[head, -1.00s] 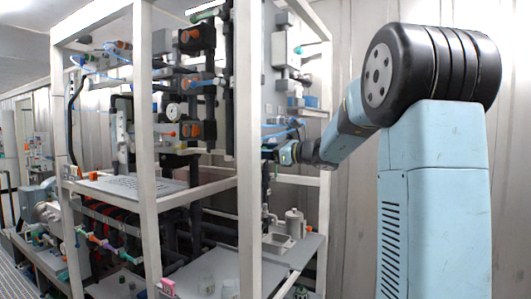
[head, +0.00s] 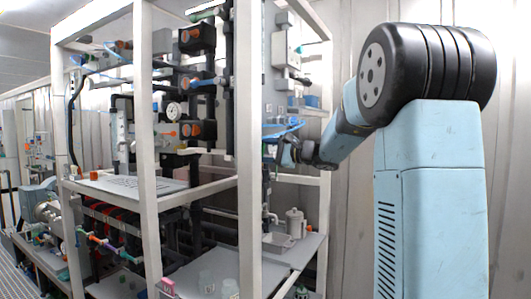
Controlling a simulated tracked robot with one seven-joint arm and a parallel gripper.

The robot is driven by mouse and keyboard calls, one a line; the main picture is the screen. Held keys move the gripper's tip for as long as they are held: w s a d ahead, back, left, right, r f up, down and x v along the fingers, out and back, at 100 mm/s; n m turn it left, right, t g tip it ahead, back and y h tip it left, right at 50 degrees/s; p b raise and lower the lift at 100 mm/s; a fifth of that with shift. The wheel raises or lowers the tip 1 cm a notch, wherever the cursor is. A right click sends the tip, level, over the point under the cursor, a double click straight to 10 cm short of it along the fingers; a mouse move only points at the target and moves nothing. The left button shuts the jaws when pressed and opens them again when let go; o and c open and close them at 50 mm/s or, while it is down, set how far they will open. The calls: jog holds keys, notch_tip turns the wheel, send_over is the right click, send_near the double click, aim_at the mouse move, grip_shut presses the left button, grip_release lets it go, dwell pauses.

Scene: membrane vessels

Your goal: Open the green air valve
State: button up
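My gripper (head: 286,153) is at the end of my arm, which reaches left from my light blue column to the right side of the white-framed rack (head: 247,150). It is small and dark in this view, close to the rack's right front post, and its fingers cannot be made out. I cannot tell whether it touches anything. Blue tubing (head: 284,132) runs just above it. Small green or teal parts show on the rack, one at the top (head: 206,13) and one at the lower left (head: 80,231). I cannot tell which part is the green air valve.
The rack's white posts and shelves stand close to my arm. A grey canister (head: 294,222) and a tray (head: 277,241) stand on the lower right shelf. Clear beakers (head: 207,283) stand low in front. The wall side right of the rack looks free.

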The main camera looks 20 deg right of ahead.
jog(key=shift+f+n, duration=0.2)
jog(key=shift+n, duration=0.9)
jog(key=shift+f, duration=0.1)
jog(key=o, duration=1)
jog(key=shift+o, duration=0.2)
jog(key=v, duration=1.3)
jog(key=shift+s+d, duration=0.25)
jog(key=shift+s, duration=0.05)
